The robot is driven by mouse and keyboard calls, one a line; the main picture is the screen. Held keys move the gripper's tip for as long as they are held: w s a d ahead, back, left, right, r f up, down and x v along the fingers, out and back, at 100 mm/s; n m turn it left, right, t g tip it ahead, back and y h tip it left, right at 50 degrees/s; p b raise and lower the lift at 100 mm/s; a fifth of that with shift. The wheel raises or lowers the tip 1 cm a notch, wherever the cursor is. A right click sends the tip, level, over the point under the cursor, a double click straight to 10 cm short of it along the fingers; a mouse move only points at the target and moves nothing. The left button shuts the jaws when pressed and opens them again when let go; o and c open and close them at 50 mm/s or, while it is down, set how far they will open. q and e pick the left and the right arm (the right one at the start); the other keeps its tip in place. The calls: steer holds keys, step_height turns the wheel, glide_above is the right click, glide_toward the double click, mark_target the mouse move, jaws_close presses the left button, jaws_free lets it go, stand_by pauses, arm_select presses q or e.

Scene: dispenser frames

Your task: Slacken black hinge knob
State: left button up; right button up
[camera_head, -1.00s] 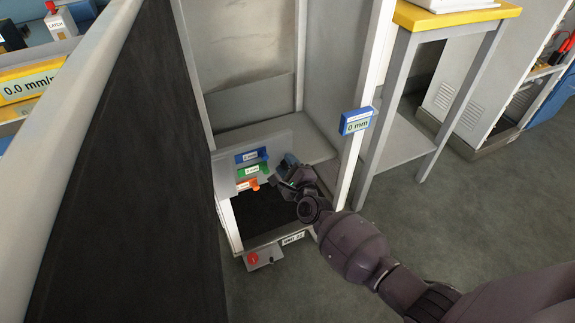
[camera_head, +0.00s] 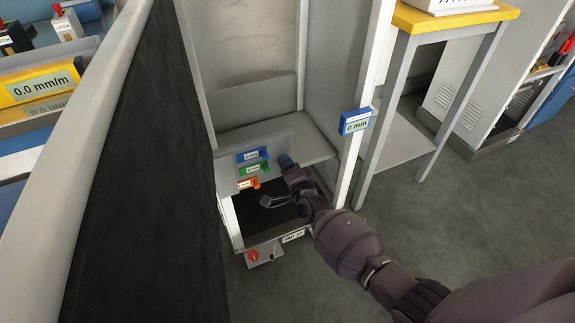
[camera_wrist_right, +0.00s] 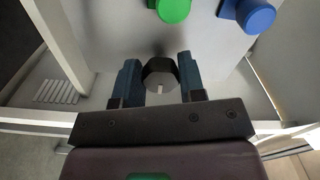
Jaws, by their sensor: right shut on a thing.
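The black hinge knob (camera_wrist_right: 160,74) is a dark faceted knob with a white mark, centred in the right wrist view. My right gripper (camera_wrist_right: 160,80) has its two blue fingers on either side of the knob and is shut on it. In the head view my right gripper (camera_head: 287,162) is inside the white dispenser frame, right of the coloured tabs, and it hides the knob there. My left gripper is not in view.
Blue (camera_head: 253,154), green (camera_head: 253,168) and orange (camera_head: 248,184) labelled tabs line the inner panel. A green knob (camera_wrist_right: 173,9) and a blue knob (camera_wrist_right: 257,14) show close above the gripper. A white post with a blue "0 mm" display (camera_head: 356,121) stands beside my forearm.

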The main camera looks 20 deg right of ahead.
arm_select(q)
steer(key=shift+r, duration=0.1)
arm_select(e)
steer(key=shift+n, duration=0.6)
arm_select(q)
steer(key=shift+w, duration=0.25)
arm_select(e)
steer(key=shift+f, duration=0.1)
steer(key=o, duration=0.9)
steer(key=shift+d, duration=0.1)
steer(key=shift+o, duration=0.2)
arm_select(q)
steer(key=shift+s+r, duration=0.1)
steer(key=p, duration=0.1)
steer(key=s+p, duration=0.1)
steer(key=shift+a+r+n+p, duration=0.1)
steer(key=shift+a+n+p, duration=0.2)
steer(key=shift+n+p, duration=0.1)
arm_select(e)
steer(key=s, duration=1.1)
steer(key=shift+d, duration=0.15)
